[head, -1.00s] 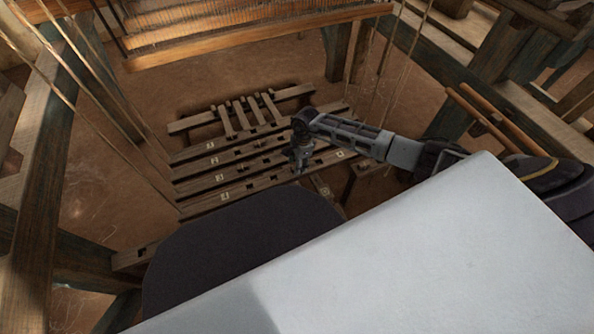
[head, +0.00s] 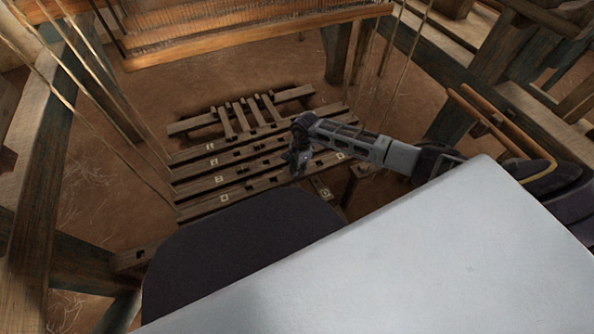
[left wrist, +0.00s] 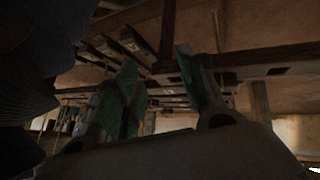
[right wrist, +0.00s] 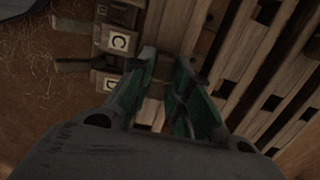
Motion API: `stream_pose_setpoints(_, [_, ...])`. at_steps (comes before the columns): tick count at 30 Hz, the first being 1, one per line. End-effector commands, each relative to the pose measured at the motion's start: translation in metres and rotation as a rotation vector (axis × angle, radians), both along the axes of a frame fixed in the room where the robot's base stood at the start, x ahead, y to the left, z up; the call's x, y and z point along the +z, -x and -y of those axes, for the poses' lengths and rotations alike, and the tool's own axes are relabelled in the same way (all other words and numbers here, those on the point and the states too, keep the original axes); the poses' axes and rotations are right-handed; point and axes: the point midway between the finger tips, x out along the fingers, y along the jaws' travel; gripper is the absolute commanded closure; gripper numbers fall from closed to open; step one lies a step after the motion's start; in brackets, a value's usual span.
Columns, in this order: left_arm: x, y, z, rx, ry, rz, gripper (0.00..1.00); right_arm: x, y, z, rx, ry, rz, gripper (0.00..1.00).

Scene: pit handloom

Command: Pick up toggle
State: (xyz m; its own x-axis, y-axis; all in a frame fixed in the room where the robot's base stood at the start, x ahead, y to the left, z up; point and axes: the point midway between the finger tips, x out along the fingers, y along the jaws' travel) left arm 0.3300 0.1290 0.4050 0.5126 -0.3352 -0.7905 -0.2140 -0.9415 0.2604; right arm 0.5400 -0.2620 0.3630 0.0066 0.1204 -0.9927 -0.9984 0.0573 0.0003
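In the right wrist view, small blocks marked C (right wrist: 118,42) and D (right wrist: 108,82) carry dark handles at the left; I cannot tell whether one of them is the toggle. My right gripper (right wrist: 166,58) has its green-padded fingers partly apart, with a visible gap and wood below it. The tips are just right of the marked blocks, and I see nothing held. In the head view, my right gripper (head: 295,170) points down over the right part of the slatted wooden treadles (head: 245,172). My left gripper (left wrist: 157,60) is open and empty in the left wrist view.
The loom's reed and warp (head: 250,35) stand at the back. A thick post (head: 45,170) rises at left, and thin cords hang on both sides. A dark rounded seat-like surface (head: 230,250) lies in front. Bare earth floor (head: 100,175) is open left of the treadles.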

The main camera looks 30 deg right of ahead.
Motion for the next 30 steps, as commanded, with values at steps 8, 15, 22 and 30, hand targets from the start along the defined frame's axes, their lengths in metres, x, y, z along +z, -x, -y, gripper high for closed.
stream_pose_setpoints(8, [0.000, 0.000, 0.000, 0.000, 0.000, 0.000, 0.60, 0.000, 0.000, 0.000, 0.000, 0.000, 0.000, 0.99])
stream_pose_setpoints(15, [0.002, 0.000, 0.000, -0.001, -0.002, -0.002, 0.60, 0.004, 0.000, 0.000, 0.000, 0.000, 0.001, 0.99])
stream_pose_setpoints(22, [0.009, 0.003, -0.002, -0.006, -0.016, -0.021, 0.60, 0.022, -0.001, 0.001, 0.001, 0.000, 0.002, 0.99])
stream_pose_setpoints(30, [0.042, -0.001, -0.005, -0.029, -0.054, -0.048, 0.60, 0.058, -0.001, 0.001, 0.001, 0.001, 0.002, 0.99])
